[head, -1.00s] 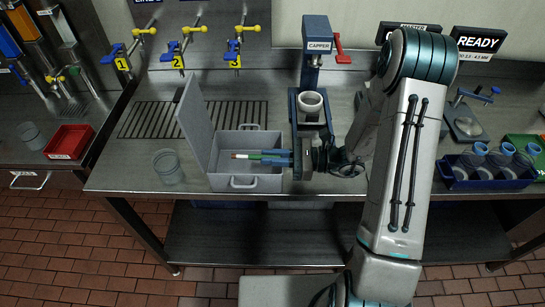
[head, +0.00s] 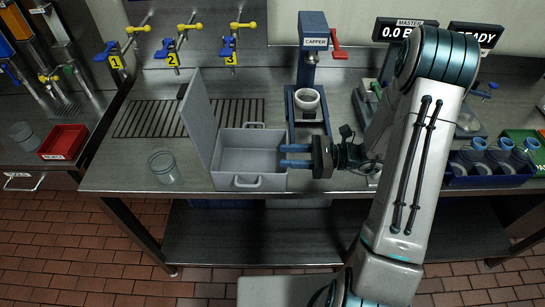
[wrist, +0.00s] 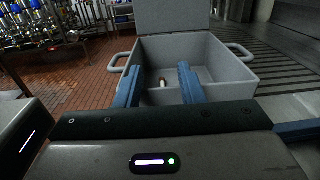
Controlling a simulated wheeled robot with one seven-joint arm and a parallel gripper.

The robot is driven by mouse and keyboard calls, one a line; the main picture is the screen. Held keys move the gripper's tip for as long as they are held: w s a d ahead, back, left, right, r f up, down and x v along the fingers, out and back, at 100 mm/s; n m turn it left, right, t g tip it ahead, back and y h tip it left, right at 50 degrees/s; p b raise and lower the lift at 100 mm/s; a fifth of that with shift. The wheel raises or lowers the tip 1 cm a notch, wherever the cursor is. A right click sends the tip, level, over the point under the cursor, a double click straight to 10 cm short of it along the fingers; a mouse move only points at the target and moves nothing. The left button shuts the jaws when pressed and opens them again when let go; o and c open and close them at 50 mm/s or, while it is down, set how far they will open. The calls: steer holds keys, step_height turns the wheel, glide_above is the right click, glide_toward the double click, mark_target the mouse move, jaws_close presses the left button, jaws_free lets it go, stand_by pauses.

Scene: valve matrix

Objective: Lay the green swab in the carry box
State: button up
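The open grey carry box (head: 265,182) sits on the steel counter, its lid (head: 199,115) raised on the left. My gripper (head: 283,156) is at the box's right side, its two blue fingers apart and reaching over the right wall. In the wrist view the fingers (wrist: 159,80) are spread, pointing into the box (wrist: 222,78). A small white and reddish end of the swab (wrist: 163,83) shows between them, inside the box. Its green part cannot be made out there. The swab is not visible in the head view.
A capper (head: 313,70) with a white cup (head: 307,99) stands behind my gripper. A clear beaker (head: 165,167) stands left of the box. A blue rack (head: 487,178) with several cups is at right. A red tray (head: 63,142) is at far left.

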steer(key=d+b, duration=0.1)
steer(key=d, duration=0.5)
steer(key=s+a+r+n+g+h, duration=0.3)
steer(key=s+r+n+g+h, duration=0.2)
steer(key=s+n+h, duration=0.4)
steer(key=s+d+r+n+t+h, duration=0.5)
steer(key=s+r+n+t+h, duration=0.1)
steer(key=n+h, duration=0.3)
steer(key=shift+d+r+n+t, duration=0.15)
steer(key=shift+d+n+t, duration=0.05)
steer(key=shift+n+t, duration=0.35)
steer(key=shift+d, duration=0.15)
